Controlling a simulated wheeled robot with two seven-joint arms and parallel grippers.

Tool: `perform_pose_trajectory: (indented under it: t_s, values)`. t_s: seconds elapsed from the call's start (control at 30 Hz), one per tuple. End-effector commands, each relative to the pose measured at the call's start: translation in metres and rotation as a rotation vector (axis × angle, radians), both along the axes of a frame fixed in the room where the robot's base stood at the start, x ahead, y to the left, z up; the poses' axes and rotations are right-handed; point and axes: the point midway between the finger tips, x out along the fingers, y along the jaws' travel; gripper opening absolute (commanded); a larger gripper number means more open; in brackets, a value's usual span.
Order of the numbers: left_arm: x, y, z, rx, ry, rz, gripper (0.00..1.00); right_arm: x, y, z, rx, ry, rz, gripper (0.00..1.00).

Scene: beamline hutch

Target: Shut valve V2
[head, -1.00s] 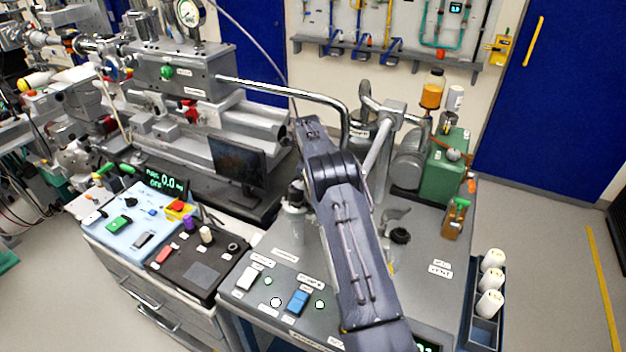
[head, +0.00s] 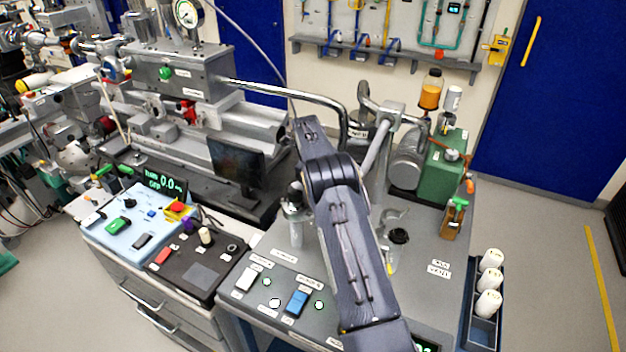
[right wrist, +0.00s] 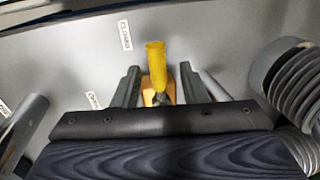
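A yellow valve handle (right wrist: 156,62) stands up in the middle of the right wrist view, with an orange-yellow part behind its lower end. My right gripper (right wrist: 157,85) is open, one grey finger on each side of the handle, with visible gaps to it. A label that seems to read "CLOSED" (right wrist: 125,35) is left of the handle's tip, and another label (right wrist: 93,100) is by the left finger. I cannot read V2 on the valve. In the head view my right arm hides the handle, and its fingers do not show. My left gripper is not in view.
A ribbed metal hose (right wrist: 292,85) is at the right of the wrist view, a grey tube (right wrist: 22,130) at the left. In the head view a bent steel pipe (head: 290,90), a green pump (head: 443,160) and a monitor (head: 237,163) stand around my arm.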

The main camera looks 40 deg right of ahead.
Motion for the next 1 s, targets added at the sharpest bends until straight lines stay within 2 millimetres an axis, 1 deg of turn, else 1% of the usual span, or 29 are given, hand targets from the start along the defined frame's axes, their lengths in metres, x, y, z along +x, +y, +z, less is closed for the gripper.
perform_pose_trajectory:
  t_s: [0.13, 0.23, 0.5, 0.6, 0.73, 1.0]
  values:
    - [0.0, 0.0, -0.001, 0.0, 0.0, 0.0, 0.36, 0.0, 0.001, 0.002, 0.001, 0.001, 0.001, 0.39]
    - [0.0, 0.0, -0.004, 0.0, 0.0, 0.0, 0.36, 0.0, 0.003, 0.011, 0.0, -0.001, 0.001, 0.39]
    - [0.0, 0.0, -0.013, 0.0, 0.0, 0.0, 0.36, -0.004, 0.011, 0.056, -0.001, -0.003, 0.002, 0.39]
    - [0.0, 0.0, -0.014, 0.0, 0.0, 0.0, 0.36, -0.006, 0.012, 0.068, 0.0, -0.001, 0.0, 0.39]
    - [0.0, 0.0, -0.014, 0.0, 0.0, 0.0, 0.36, -0.007, 0.013, 0.076, -0.001, 0.0, 0.0, 0.39]
    - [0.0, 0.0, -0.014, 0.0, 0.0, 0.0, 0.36, -0.007, 0.014, 0.077, 0.0, 0.0, 0.0, 0.39]
